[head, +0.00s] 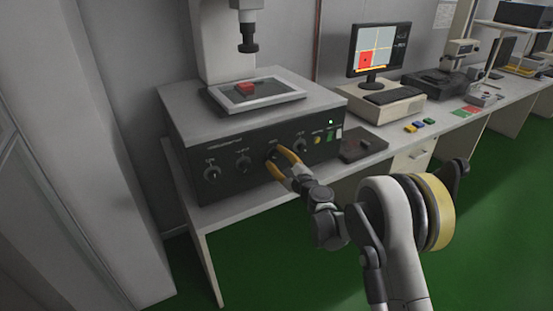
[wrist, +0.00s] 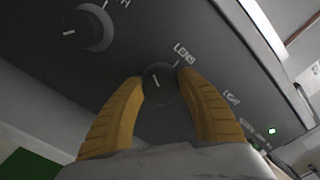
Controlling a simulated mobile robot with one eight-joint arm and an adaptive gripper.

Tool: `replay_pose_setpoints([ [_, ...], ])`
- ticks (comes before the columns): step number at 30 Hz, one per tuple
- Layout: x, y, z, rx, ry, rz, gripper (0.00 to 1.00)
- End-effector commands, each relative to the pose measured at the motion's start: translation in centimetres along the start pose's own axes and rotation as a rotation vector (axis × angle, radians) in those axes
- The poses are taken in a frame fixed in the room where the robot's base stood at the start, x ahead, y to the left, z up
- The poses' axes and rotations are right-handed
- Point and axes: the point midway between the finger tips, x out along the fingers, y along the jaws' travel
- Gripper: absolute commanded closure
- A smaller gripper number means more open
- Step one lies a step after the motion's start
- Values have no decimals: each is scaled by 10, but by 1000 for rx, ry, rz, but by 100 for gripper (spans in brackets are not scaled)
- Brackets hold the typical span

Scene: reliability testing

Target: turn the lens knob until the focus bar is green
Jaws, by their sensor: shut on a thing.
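The black machine (head: 245,142) has a front row of knobs. In the wrist view the dark round lens knob (wrist: 158,82) sits under the "LENS" label, with a short white pointer line on its face and a tick mark at its upper right. My gripper (head: 274,156) has its yellow fingers on either side of this knob and is shut on it; the wrist view shows the fingers (wrist: 163,84) too. In the head view the fingers mostly hide the knob. The monitor (head: 378,48) shows a red square on a pale picture, with a thin orange-yellow bar (head: 371,69) along the bottom.
A red block (head: 244,87) lies on the plate on top of the machine, under a dark vertical tube (head: 247,38). A dark tray (head: 362,147) stands to the right. Green floor is open in front.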

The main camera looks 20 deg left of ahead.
Motion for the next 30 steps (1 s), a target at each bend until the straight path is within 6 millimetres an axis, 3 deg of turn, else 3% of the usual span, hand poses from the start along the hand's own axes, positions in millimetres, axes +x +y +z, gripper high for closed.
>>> replay_pose_setpoints([
  [12,0,0,0,-174,0,-1,88],
  [28,0,0,0,-194,1,-1,88],
  [29,0,0,0,-194,1,-1,48],
  [30,0,0,0,-194,1,-1,36],
])
